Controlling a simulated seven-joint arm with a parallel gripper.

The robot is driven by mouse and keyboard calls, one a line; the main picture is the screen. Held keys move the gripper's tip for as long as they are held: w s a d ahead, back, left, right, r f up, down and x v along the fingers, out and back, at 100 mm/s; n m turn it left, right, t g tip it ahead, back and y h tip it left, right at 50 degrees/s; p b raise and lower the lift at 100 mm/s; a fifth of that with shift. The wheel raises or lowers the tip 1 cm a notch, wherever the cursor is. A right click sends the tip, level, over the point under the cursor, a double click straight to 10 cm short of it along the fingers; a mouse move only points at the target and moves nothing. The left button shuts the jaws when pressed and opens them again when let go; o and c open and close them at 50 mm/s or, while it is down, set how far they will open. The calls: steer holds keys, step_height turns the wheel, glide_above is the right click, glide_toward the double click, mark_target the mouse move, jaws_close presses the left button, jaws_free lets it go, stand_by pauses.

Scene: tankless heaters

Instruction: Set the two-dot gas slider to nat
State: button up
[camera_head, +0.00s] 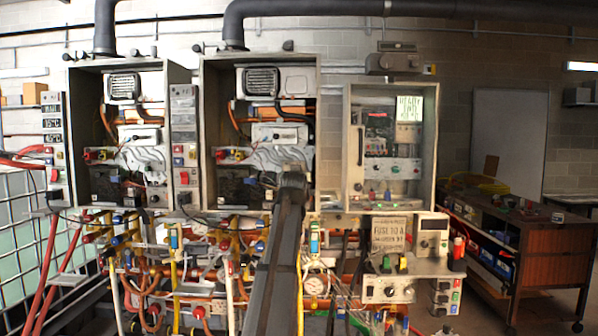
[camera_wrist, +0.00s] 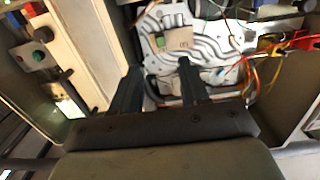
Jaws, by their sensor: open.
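Two open heater cabinets stand side by side in the head view, the left one (camera_head: 180,80) and the middle one (camera_head: 207,120). I cannot make out the two dots or the nat marking on any slider. My gripper (camera_wrist: 157,70) is open in the wrist view, with its two dark fingers apart and nothing seen between them.
A right cabinet (camera_head: 433,150) holds gauges and knobs. Pipes, valves and hoses crowd the space below the cabinets. In the wrist view, a panel with a green button (camera_wrist: 41,56) is at left, and red-handled parts and wires (camera_wrist: 295,43) are at right.

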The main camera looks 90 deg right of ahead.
steer(key=d, duration=1.3)
steer(key=shift+d+r+h, duration=0.3)
steer(key=shift+d+r, duration=0.1)
steer(key=shift+c, duration=0.4)
jaws_close()
